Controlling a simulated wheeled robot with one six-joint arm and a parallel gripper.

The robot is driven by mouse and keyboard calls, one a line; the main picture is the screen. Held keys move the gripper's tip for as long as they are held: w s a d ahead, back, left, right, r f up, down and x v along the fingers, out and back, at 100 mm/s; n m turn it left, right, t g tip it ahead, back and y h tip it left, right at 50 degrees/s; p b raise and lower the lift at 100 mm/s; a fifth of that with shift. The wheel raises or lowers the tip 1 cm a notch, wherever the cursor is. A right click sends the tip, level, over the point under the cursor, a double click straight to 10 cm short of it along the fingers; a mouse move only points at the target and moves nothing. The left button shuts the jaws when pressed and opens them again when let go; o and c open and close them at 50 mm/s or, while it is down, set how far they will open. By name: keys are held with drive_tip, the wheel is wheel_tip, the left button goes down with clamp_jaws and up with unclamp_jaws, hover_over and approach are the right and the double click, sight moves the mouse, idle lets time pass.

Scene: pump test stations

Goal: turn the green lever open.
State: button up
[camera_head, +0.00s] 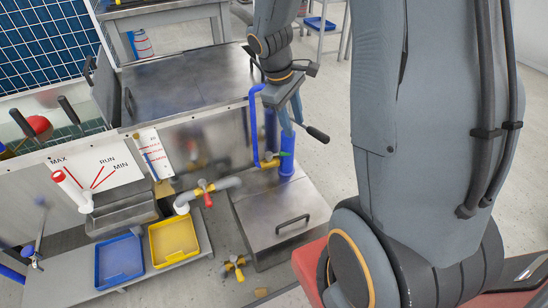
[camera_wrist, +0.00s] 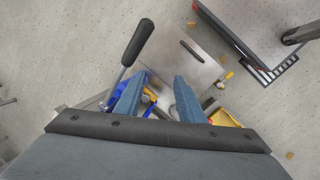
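I cannot make out green in that view, nor whether a finger touches the lever. A black-handled metal rod (camera_head: 317,134) sticks out beside the fingers; it also shows in the wrist view (camera_wrist: 140,42).
A metal box with a handle (camera_head: 280,215) stands below the pipe. A red-lever valve (camera_head: 206,192) sits on a grey pipe to the left. Blue (camera_head: 118,259) and yellow (camera_head: 173,240) trays lie at lower left. A steel bench (camera_head: 185,85) is behind. Floor on the right is open.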

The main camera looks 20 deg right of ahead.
sight(276, 153)
drive_tip(key=w+f+n+b, duration=0.3)
drive_tip(key=w+f, duration=0.2)
drive_tip(key=f, duration=0.4)
drive_tip(key=w+d+f+n+h+b, duration=0.1)
drive_tip(key=w+f+n+b, duration=0.2)
drive_tip(key=w+f, duration=0.3)
drive_tip(key=w+d+f+n+t+b, duration=0.1)
drive_tip(key=w+f, duration=0.5)
drive_tip(key=f, duration=0.7)
drive_tip(key=shift+w+d+n+h+b, duration=0.15)
drive_tip(key=shift+d+n+h+b, duration=0.2)
drive_tip(key=shift+n+b, duration=0.75)
drive_tip(key=shift+a, duration=0.1)
clamp_jaws()
